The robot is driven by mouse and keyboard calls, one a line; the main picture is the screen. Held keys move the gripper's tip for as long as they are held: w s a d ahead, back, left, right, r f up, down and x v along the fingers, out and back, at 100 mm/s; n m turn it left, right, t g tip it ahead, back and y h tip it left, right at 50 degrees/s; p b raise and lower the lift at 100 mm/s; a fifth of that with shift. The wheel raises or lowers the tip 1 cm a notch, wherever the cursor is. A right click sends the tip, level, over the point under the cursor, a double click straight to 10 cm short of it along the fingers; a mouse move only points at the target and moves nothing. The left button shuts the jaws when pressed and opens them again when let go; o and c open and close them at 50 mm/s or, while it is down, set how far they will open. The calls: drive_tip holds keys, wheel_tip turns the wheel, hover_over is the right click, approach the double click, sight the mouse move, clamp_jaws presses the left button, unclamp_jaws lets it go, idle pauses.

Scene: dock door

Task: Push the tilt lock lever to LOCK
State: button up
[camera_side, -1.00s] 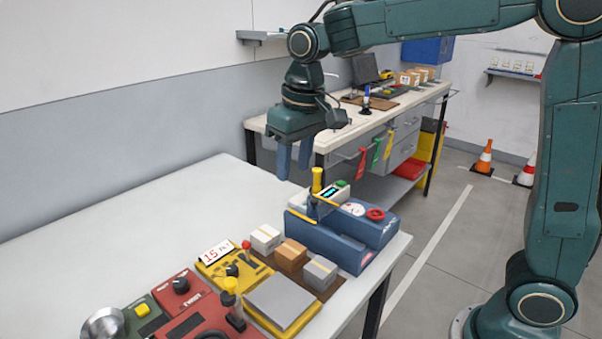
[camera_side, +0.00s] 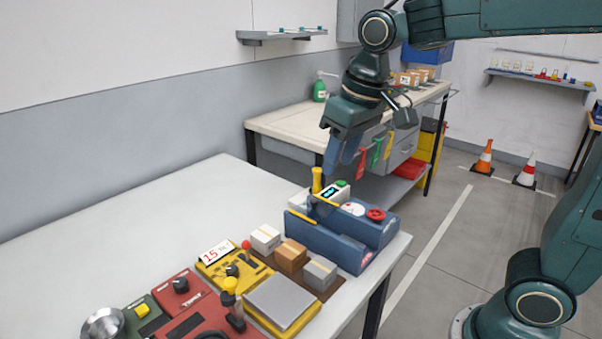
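A blue device (camera_side: 330,239) stands near the right end of the white table. An upright yellow-topped lever (camera_side: 317,182) rises from it, with a small display beside it. Other levers stand on nearby units: a red-knobbed one (camera_side: 246,244) on the yellow scale and a yellow-knobbed one (camera_side: 229,285) in front. No LOCK marking is readable, so I cannot tell which is the tilt lock lever. My gripper (camera_side: 336,172) hangs just above and right of the yellow-topped lever in the picture, with nothing visible in it. Its fingers overlap from this side, so their gap is hidden.
Small boxes (camera_side: 290,255) sit on a brown board left of the blue device. The blue device also carries a red round knob (camera_side: 376,215). A red unit (camera_side: 184,300) lies at the front. The table's left part is clear. A workbench (camera_side: 290,122) stands behind.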

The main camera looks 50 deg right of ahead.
idle(0.4)
drive_tip(key=n+g, duration=0.3)
drive_tip(key=n, duration=0.6)
hover_over(246, 241)
wheel_tip(246, 241, down, 9)
drive_tip(key=shift+f, duration=6.85)
drive_tip(key=shift+c, duration=0.4)
